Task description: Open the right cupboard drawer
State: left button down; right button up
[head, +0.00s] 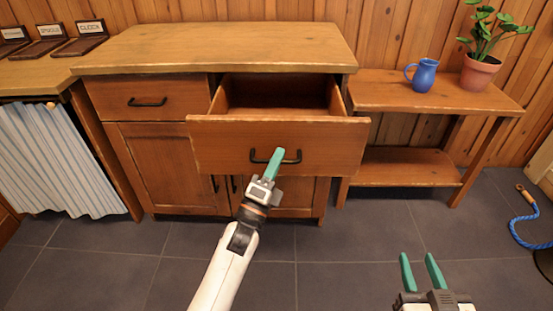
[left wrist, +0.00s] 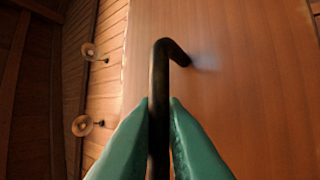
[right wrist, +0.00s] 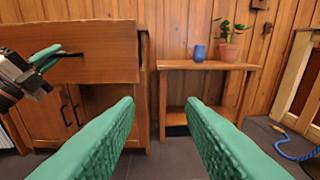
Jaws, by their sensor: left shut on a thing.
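The right cupboard drawer (head: 225,135) is pulled well out of the wooden cupboard (head: 160,172), and its inside shows empty where visible. Its black bar handle (head: 291,157) is on the front. My left gripper (head: 273,160) is shut on this handle; in the left wrist view its teal fingers (left wrist: 160,125) close on both sides of the black bar (left wrist: 159,80). My right gripper (head: 421,268) is open and empty, low in front of the side table. The right wrist view shows its fingers (right wrist: 165,115) apart, with the drawer front (right wrist: 95,62) at left.
The left drawer (head: 130,98) and the cupboard doors below are shut. A side table (head: 440,92) at right bears a blue jug (head: 424,76) and a potted plant (head: 480,72). A blue rope (head: 520,228) lies on the floor at far right. The tiled floor in front is clear.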

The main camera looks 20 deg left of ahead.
pick_arm(q)
jog(key=c, duration=1.8)
grip_release()
jog(key=shift+o, duration=0.2)
jog(key=shift+s+f, duration=0.1)
